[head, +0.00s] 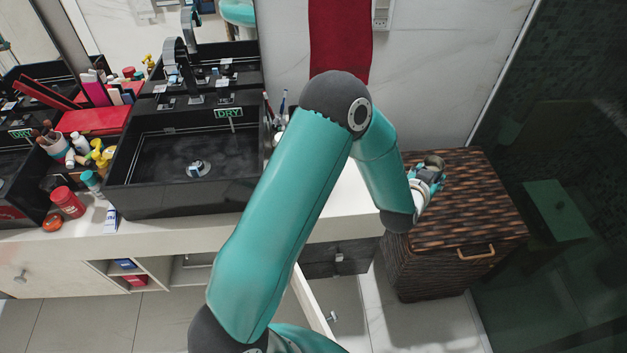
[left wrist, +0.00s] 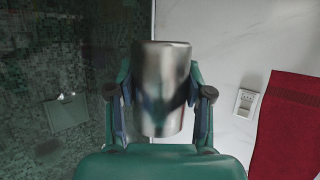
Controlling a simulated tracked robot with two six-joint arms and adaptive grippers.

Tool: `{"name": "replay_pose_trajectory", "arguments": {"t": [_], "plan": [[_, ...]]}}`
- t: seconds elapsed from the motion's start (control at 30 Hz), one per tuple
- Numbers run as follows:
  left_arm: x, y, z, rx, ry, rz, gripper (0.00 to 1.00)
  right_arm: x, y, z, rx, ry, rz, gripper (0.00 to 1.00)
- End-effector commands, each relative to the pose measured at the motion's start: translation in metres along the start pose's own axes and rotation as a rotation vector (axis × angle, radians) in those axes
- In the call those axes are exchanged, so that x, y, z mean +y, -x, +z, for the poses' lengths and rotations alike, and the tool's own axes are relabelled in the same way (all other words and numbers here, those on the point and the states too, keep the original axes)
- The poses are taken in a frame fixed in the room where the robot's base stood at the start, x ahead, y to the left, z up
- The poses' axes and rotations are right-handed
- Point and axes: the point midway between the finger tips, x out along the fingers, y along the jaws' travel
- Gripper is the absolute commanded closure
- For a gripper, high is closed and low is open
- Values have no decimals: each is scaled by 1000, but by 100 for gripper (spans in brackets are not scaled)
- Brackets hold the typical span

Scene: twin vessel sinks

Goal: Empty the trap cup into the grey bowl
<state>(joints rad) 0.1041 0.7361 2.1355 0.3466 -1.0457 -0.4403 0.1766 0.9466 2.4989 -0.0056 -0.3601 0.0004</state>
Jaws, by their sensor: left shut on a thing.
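A metallic cylindrical cup, the trap cup (left wrist: 162,85), is between the fingers of my left gripper (left wrist: 160,105) in the left wrist view. In the head view my left gripper (head: 427,178) is shut on the cup (head: 434,161), over the wicker hamper at right. The cup is small there and partly covered by the fingers; I cannot tell what is inside it. I cannot make out a grey bowl in either view. My right gripper is not in view.
The wicker hamper (head: 462,205) stands beside a dark glass panel (head: 570,150). The black sink (head: 190,150) with a DRY sign is at left, with bottles and a red jar (head: 67,202) nearby. A red towel (head: 340,40) hangs on the wall. A cabinet door (head: 313,300) stands open.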

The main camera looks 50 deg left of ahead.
Motion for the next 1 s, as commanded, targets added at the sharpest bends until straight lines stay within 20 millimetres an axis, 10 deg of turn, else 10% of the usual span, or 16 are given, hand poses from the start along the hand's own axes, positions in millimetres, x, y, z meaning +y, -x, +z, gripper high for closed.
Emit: {"name": "replay_pose_trajectory", "arguments": {"t": [0.6, 1.0], "plan": [[-191, -80, 53, 2, 309, -748, 92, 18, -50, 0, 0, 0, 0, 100], [-251, -78, 94, 1, 431, -1044, 92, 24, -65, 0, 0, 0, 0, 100]]}}
